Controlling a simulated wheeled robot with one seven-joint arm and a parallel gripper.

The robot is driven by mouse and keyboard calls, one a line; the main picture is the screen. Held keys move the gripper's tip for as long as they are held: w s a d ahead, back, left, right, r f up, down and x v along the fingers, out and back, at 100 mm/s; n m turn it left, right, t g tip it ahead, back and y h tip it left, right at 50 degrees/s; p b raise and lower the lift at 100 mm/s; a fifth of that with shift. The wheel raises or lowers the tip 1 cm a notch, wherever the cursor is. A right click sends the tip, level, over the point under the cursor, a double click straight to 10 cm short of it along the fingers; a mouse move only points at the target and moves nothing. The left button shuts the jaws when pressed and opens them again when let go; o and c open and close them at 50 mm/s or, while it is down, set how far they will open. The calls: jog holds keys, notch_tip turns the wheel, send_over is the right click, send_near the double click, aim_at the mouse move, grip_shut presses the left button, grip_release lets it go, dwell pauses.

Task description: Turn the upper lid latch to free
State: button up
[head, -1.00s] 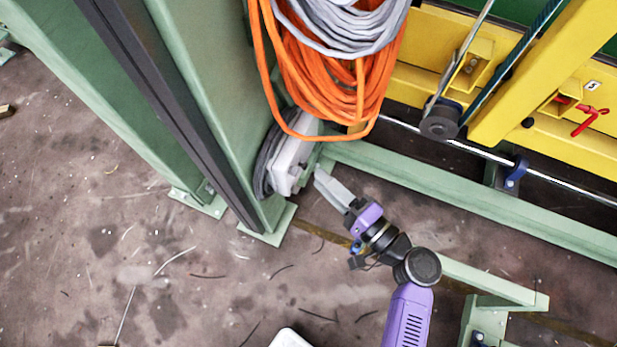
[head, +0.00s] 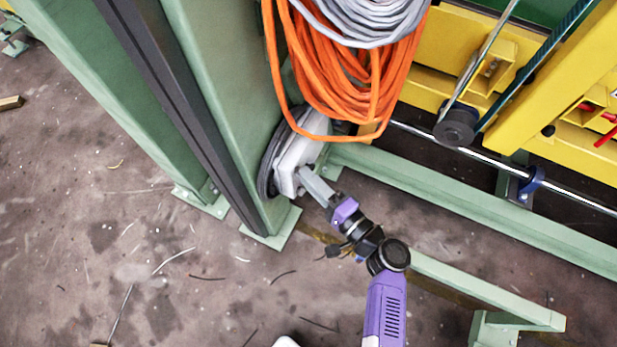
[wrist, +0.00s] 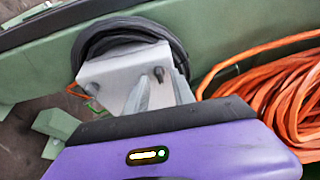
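The pale grey box (head: 290,158) is fixed low on the green column, and its lid faces my gripper. In the wrist view the lid (wrist: 118,82) carries two small dark latches. The latch on the cable side, the upper one (wrist: 158,74), lies between my fingertips in the picture. The other latch (wrist: 92,89) is at the far left of the lid. My gripper (head: 303,174) reaches the box from the lower right. In the wrist view my gripper (wrist: 160,78) has its two fingers apart, one on each side of the upper latch. I cannot tell whether they touch it.
Orange cable (head: 345,85) and grey cable (head: 375,25) hang just above the box. A black cable coil (wrist: 95,45) sits behind it. The green column (head: 215,90) stands at left, and a green floor beam (head: 450,200) runs at right. Floor at lower left is mostly clear.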

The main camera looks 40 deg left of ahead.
jog(key=shift+a, duration=0.35)
grip_shut()
jog(key=shift+r+p, duration=0.1)
jog(key=shift+p, duration=0.2)
jog(key=m+g+h+p, duration=0.1)
jog(key=m+g+p, duration=0.1)
jog(key=m+p, duration=0.1)
jog(key=m+g+h+p, duration=0.2)
jog(key=m+p, duration=0.2)
jog(key=m, duration=0.1)
jog(key=w+m+g+h+p, duration=0.1)
jog(key=m+p, duration=0.2)
jog(key=m, duration=0.2)
jog(key=shift+a+r+g+h+p, duration=0.15)
jog(key=shift+r+g+h+p, duration=0.2)
jog(key=shift+g+h, duration=0.05)
jog(key=shift+m, duration=0.3)
dwell(0.4)
